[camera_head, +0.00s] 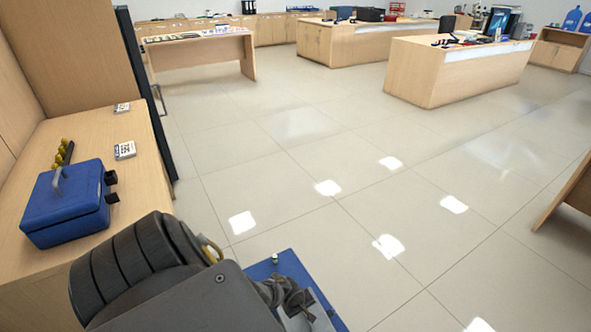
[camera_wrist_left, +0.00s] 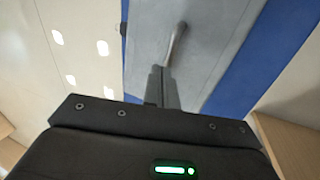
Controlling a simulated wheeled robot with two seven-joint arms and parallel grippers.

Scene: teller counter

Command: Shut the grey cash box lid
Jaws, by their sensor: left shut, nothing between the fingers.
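A flat grey panel with a grey handle (camera_wrist_left: 177,42) fills the upper middle of the left wrist view; it looks like the grey cash box lid (camera_wrist_left: 215,50). A blue surface (camera_wrist_left: 255,55) runs along its right side. My left gripper (camera_wrist_left: 163,72) is shut and empty, its fingertips close to the handle; I cannot tell whether they touch. In the head view, a blue surface (camera_head: 262,270) and a grey part show at the bottom, mostly hidden by my arm. How far the lid is open cannot be told. My right gripper is not in view.
A blue cash box (camera_head: 65,210) with a handle stands on the wooden counter (camera_head: 88,132) at left, beside yellow-topped items (camera_head: 63,153) and two small white-faced devices (camera_head: 124,150). Tiled floor is open ahead. Desks (camera_head: 455,75) stand at the back.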

